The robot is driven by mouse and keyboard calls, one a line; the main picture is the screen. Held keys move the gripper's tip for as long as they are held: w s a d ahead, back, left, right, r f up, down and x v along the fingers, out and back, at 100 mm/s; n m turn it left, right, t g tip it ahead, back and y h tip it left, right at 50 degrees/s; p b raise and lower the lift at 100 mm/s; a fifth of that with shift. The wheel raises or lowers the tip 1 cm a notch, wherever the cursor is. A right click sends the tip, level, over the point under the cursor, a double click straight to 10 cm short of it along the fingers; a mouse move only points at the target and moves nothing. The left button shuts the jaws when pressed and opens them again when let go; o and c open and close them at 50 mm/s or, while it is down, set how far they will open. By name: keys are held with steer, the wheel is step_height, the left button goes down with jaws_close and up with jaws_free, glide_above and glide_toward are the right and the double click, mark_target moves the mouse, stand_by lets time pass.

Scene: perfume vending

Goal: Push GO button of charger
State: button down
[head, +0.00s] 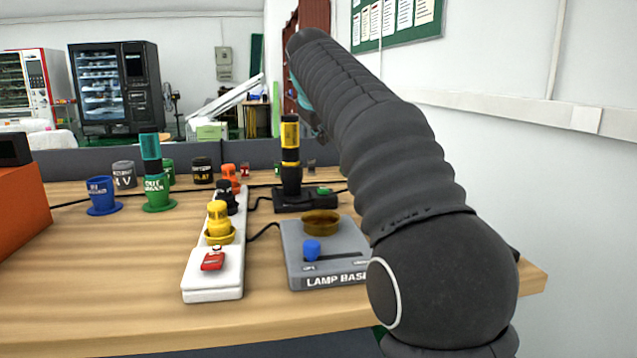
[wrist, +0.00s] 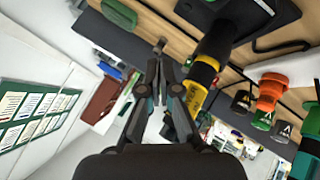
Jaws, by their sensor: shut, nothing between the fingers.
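The charger (head: 305,200) is a flat black base on the wooden table, with a green button (head: 323,190) on its right part. A yellow and black cylinder (head: 290,150) stands upright in it. In the wrist view the charger base (wrist: 265,14) is at the top edge, the green button (wrist: 119,13) is at the top left, and the cylinder (wrist: 205,75) slants down beside the fingers. My gripper (wrist: 160,58) is shut and empty, apart from the button, with its tips pointing toward the table side. In the head view my arm hides most of the gripper. Lettering on the button is not legible.
A grey lamp base (head: 350,277) and a white power strip (head: 190,290) with a red switch (head: 213,260) stand in front. Blue (head: 102,195) and green (head: 157,193) holders stand left. An orange box (head: 20,210) is at far left. A wall is right.

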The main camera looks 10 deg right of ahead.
steer(key=shift+w, duration=0.15)
steer(key=shift+f, duration=0.1)
steer(key=b, duration=0.6)
glide_above(322, 189)
step_height(322, 189, down, 7)
steer(key=shift+r, duration=0.1)
steer(key=shift+f+b, duration=0.55)
steer(key=shift+f, duration=0.3)
steer(key=shift+f, duration=0.15)
stand_by(0.6)
steer(key=shift+f, duration=0.3)
